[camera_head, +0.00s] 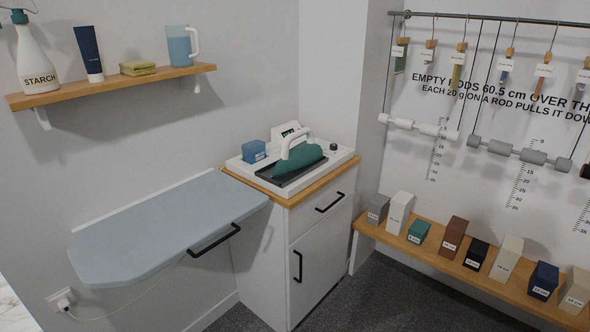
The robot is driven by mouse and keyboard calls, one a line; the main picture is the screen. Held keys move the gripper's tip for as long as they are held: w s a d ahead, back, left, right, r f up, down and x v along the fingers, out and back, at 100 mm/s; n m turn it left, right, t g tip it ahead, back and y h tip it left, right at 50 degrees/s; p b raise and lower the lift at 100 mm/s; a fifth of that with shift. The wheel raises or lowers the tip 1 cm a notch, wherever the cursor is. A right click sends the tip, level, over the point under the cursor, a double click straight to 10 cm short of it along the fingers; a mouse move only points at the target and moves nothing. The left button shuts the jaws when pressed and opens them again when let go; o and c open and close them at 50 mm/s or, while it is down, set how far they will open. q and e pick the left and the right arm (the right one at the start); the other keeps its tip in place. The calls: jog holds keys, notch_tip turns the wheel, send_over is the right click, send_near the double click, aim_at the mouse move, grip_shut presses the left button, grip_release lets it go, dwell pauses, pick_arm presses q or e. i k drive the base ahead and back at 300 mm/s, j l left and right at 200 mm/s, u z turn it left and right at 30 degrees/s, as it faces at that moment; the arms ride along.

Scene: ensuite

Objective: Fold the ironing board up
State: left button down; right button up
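The ironing board (165,225) is a pale blue-grey board on the left wall, lying flat and level below the shelf. Its rounded end points to the lower left, and its other end is beside the white cabinet. A black bar handle (214,240) is on its front edge, near the cabinet. The top of the board is bare. A white strip runs along the wall at its back edge. Any hinge or support under the board is hidden. Neither of my grippers is in view.
The white cabinet (318,240) holds a tray with a green iron (297,165) and a blue box. A wooden shelf (110,86) with a starch bottle hangs above the board. A bench (475,273) with several boxes stands at right. A cord runs to a wall plug (64,300).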

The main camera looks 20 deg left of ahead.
aim_at(127, 248)
jog(key=u, duration=1.35)
